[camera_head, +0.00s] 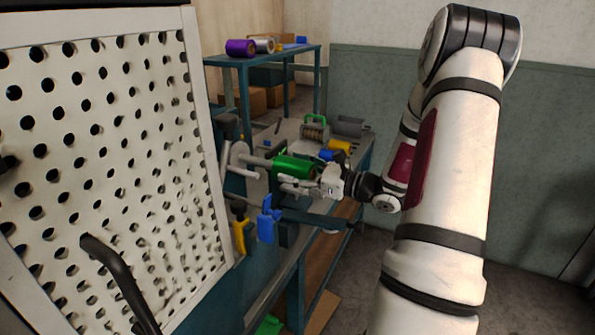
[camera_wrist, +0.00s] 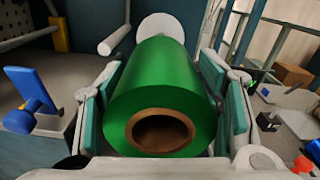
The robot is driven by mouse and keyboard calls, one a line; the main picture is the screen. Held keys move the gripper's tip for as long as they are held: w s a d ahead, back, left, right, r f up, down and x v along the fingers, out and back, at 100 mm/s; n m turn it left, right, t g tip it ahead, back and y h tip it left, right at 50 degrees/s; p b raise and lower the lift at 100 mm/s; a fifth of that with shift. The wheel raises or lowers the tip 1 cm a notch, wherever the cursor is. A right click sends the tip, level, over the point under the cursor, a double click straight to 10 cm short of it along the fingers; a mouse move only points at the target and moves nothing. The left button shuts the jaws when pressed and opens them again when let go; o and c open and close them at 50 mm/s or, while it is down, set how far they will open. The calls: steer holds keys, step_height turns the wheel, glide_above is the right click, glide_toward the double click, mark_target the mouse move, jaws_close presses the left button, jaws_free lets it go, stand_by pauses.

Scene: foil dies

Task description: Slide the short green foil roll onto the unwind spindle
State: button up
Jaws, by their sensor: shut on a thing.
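The short green foil roll (camera_head: 293,167) is held level in my gripper (camera_head: 300,182), with green padded fingers on both sides of it in the wrist view. Its brown core (camera_wrist: 161,131) faces the wrist camera. The unwind spindle (camera_head: 257,161) is a grey rod reaching from a round pale flange (camera_head: 240,158) toward the roll's far end. The rod and roll look lined up, and the rod's tip appears at or inside the roll's end; I cannot tell how deep. The flange also shows beyond the roll in the wrist view (camera_wrist: 160,24).
A perforated white panel (camera_head: 110,150) stands close on the left. A blue-handled clamp (camera_head: 268,222) and a yellow one (camera_head: 241,236) sit below the spindle. A grey bar (camera_wrist: 114,40) runs beside the roll. A bench behind holds a spool, and a shelf holds a purple roll (camera_head: 240,48).

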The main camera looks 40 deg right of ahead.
mark_target(260, 160)
steer(key=shift+b+x, duration=1.35)
steer(key=shift+x, duration=4.1)
steer(key=shift+s+d, duration=0.1)
steer(key=shift+p+v, duration=2)
steer(key=shift+v, duration=4.35)
